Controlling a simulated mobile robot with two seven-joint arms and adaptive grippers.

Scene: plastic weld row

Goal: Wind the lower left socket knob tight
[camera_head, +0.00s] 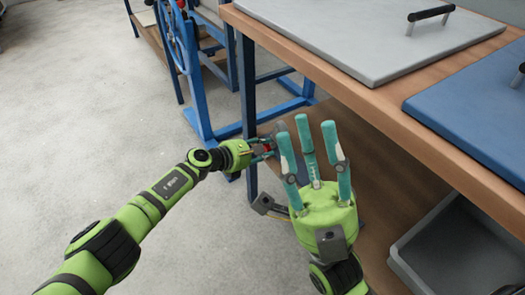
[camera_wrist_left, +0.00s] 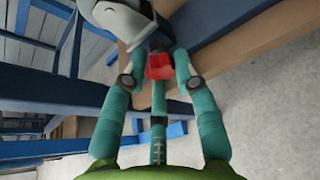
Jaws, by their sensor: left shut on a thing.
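A small red knob (camera_head: 267,147) shows low at the table leg in the head view, mostly hidden by my fingers. The socket behind the knob cannot be made out.
A wooden workbench (camera_head: 356,99) with a grey panel (camera_head: 370,45) and a blue panel (camera_head: 470,115) overhangs at right. A grey bin (camera_head: 455,245) stands on the lower shelf (camera_head: 375,235). Blue framework (camera_head: 195,85) stands behind. Floor at left is clear.

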